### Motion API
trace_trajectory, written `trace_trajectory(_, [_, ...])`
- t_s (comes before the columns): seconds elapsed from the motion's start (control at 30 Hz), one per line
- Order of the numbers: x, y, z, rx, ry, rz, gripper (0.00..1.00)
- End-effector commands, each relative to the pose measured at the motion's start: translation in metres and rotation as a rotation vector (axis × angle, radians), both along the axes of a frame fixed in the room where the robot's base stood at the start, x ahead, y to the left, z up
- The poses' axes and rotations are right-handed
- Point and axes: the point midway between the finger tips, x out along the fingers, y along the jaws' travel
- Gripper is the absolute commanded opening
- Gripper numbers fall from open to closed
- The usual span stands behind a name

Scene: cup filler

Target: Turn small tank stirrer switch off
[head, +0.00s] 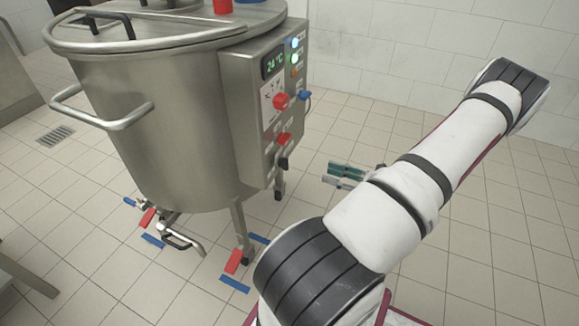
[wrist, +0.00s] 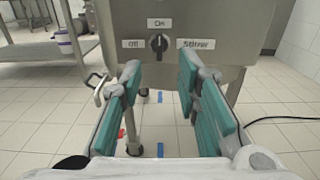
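The steel tank (head: 160,110) stands on the floor at the left in the head view, with a control box (head: 238,120) on its right side. In the wrist view, a black stirrer switch (wrist: 159,44) sits low on the steel panel. "On" is above it, "Off" to its left and "Stirrer" to its right. Its handle looks upright, toward "On". My gripper (wrist: 159,75) is open, with its teal fingers spread left and right just below the switch in the picture. Nothing is between them, and they appear apart from the switch. In the head view, my gripper (head: 345,176) is right of the box.
The box also carries a red knob (head: 281,101), a display (head: 273,62) and lit lamps (head: 295,43). Valves with red and blue tags sit at the tank's feet. A table (wrist: 45,50) stands at the back left. A black cable (wrist: 280,120) lies at right.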

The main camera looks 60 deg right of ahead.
Motion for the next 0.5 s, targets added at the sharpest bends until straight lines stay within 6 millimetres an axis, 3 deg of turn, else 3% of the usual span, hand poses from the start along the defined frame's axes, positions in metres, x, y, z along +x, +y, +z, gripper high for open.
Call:
trace_trajectory(0.17, [0.019,0.002,0.0,0.001,-0.002,0.001,0.3])
trace_trajectory(0.5, [0.084,0.008,-0.001,0.0,-0.001,0.004,0.3])
